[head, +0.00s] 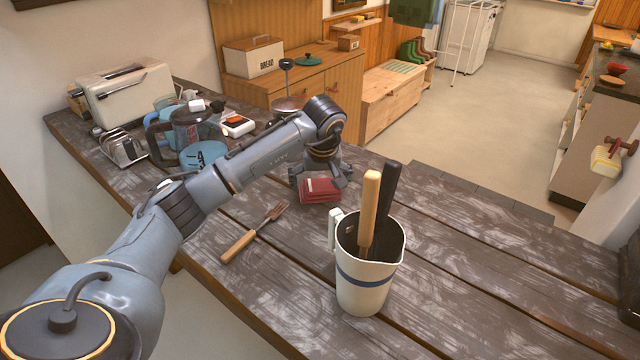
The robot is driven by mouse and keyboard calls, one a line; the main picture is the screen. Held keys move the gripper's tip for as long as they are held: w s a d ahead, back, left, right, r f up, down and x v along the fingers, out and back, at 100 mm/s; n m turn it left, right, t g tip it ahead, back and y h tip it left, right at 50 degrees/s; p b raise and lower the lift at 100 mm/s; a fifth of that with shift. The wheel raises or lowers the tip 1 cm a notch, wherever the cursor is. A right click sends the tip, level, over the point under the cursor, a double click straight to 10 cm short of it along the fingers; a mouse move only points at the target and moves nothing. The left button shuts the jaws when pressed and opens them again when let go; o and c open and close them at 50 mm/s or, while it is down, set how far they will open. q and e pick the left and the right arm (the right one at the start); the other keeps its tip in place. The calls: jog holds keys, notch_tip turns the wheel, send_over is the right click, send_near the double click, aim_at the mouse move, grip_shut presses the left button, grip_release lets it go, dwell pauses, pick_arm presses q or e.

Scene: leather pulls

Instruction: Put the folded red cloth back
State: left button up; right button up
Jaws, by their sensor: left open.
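The folded red cloth (320,191) lies on the wooden table, a small flat stack with a pale mark on its top. My left gripper (320,184) is just above and behind it, pointing down, with its fingers spread open. The fingers partly cover the far side of the cloth; whether they touch it I cannot tell. My right gripper is not in the head view.
A white jug (366,285) with a blue band holds two long handles in front of the cloth. A wooden-handled fork (252,234) lies to the left. A toaster (128,92), toast rack (122,148) and glass pot (185,128) crowd the far left.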

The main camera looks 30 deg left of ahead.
pick_arm(q)
jog(key=b+v, duration=0.2)
jog(key=v, duration=1)
jog(key=shift+r, duration=0.1)
